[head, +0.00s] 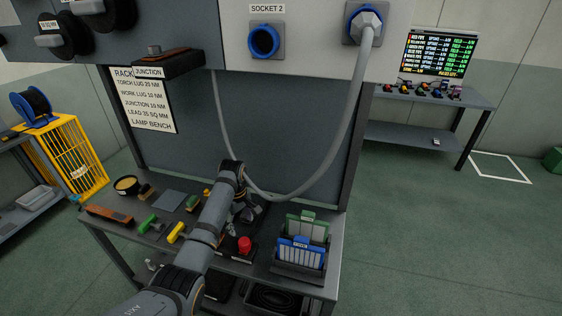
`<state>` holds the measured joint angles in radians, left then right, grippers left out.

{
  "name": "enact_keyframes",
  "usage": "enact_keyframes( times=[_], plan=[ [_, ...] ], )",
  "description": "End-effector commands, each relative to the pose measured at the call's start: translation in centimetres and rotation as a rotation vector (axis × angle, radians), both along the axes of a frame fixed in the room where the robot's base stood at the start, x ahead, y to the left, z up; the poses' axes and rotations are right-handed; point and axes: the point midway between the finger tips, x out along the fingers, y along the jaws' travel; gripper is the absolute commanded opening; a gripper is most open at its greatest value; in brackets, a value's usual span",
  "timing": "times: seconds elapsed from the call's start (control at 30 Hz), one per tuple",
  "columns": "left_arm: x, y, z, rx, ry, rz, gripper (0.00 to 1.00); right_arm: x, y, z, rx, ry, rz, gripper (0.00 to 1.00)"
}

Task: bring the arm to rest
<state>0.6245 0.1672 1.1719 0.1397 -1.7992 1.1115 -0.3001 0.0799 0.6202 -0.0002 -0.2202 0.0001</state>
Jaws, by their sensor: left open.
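My left arm reaches in from the bottom over the dark bench. My left gripper (248,214) is open, pointing down above the middle of the bench, in front of the grey panel. The arm's wrist partly hides it, and I cannot tell whether it touches anything. A red knob (244,244) stands on the bench just below it in the picture. My right gripper is not in view.
A grey cable (347,120) hangs in a loop behind the gripper from a blue plug. The bench (262,262) holds a blue rack (299,252), a green rack (313,228), a yellow-handled tool (176,232) and a green-handled tool (148,223). A yellow cage (75,160) stands left.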

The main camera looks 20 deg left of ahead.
Motion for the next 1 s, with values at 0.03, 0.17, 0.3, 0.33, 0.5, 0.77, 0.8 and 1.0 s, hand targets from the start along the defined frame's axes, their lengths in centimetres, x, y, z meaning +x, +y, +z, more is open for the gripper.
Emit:
enact_keyframes(
  times=[0.03,0.17,0.3,0.33,0.5,0.77,0.8,1.0],
  plan=[
    [-0.1,0.0,-0.1,0.001,0.0,-0.004,0.67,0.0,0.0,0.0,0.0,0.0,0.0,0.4],
    [-2.1,-0.3,-2.0,0.02,-0.019,-0.107,0.67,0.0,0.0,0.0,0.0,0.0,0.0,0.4],
    [-8.1,-1.5,-5.1,0.073,-0.076,-0.399,0.67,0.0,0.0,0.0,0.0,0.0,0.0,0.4],
    [-9.6,-1.7,-5.5,0.086,-0.089,-0.469,0.67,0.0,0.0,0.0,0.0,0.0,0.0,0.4],
    [-16.0,-3.0,-5.5,0.146,-0.146,-0.765,0.67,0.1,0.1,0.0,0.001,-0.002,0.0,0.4],
    [-22.5,-4.3,-3.3,0.211,-0.196,-1.041,0.67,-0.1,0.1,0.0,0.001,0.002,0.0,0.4],
    [-23.2,-4.4,-2.9,0.219,-0.2,-1.075,0.67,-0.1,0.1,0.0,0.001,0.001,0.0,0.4],
    [-26.5,-5.0,-0.7,0.26,-0.225,-1.215,0.67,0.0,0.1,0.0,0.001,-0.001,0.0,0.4]
  ],
)
